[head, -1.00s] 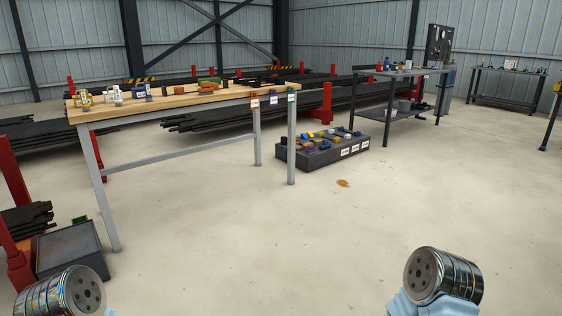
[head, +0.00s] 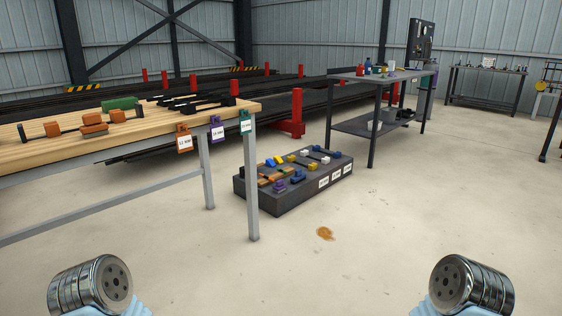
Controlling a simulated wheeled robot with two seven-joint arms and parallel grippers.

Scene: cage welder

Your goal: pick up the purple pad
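Small purple pieces lie in the dark floor tray (head: 262,199). A purple tag (head: 217,131) with a white label hangs from the end of the wooden bench, between an orange tag and a green one. I cannot tell for sure which of these is the purple pad. Only metal cylindrical parts of my two arms show at the bottom left and bottom right, well apart from these things. The fingers of both grippers are out of view.
The wooden-top bench (head: 170,121) holds orange and green pieces and several black bars. A dark workbench (head: 373,128) stands behind right.

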